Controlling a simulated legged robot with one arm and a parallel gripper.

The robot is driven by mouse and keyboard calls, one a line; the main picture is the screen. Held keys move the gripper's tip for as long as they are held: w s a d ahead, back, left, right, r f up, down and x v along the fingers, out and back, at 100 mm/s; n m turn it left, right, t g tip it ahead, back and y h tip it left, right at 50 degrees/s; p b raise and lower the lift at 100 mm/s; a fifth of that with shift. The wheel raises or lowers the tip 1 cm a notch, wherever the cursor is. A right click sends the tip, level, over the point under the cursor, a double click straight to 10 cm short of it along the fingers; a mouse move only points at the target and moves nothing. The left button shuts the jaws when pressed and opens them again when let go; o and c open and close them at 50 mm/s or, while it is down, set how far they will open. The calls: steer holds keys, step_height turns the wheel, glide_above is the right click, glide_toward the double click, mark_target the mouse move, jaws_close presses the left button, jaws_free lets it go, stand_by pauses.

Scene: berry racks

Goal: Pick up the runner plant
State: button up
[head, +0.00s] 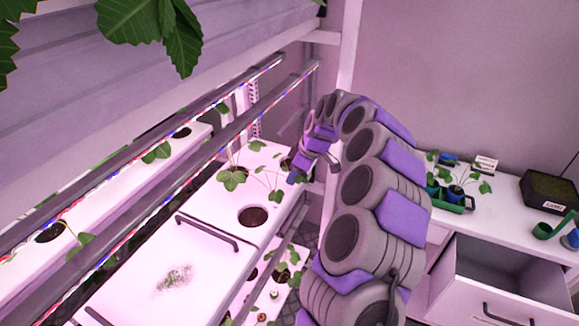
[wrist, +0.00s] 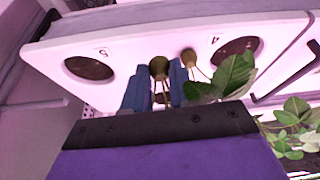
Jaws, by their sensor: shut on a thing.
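My gripper (wrist: 157,90) has its two blue fingers closed around a small plant, which I take as the runner plant (wrist: 160,68). Its brownish-green base and thin stems show between the fingers, at the white panel (wrist: 120,40) between the holes marked 5 and 4. A second similar brownish base (wrist: 188,57) is just right of the fingers, beside green leaves (wrist: 232,78). In the head view my gripper (head: 293,177) is at the right end of the white rack panel (head: 205,197), mostly hidden by its own wrist. Thin-stemmed leaves (head: 233,178) stand left of it.
The rack panel has dark round holes (head: 253,216) and a handle (head: 207,233). Metal light rails (head: 150,143) run above it. At right, a white counter (head: 505,212) carries a green tray (head: 452,203) with small plants, a dark box (head: 549,190) and an open drawer (head: 490,272).

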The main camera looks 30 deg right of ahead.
steer(key=s+p, duration=0.1)
steer(key=s, duration=0.7)
steer(key=shift+s+a+r, duration=0.4)
steer(key=shift+a, duration=0.05)
steer(key=shift+o, duration=1.3)
jaws_close()
steer(key=shift+d, duration=0.1)
steer(key=shift+s+d+r+b, duration=0.15)
steer(key=shift+s+d+b, duration=0.35)
steer(key=shift+s, duration=0.35)
steer(key=shift+s+d+r+b, duration=0.1)
steer(key=shift+s+d+b, duration=0.25)
steer(key=shift+s+d, duration=0.35)
steer(key=shift+s+d+r+b, duration=0.15)
steer(key=shift+s+d+b, duration=0.25)
steer(key=shift+s, duration=0.55)
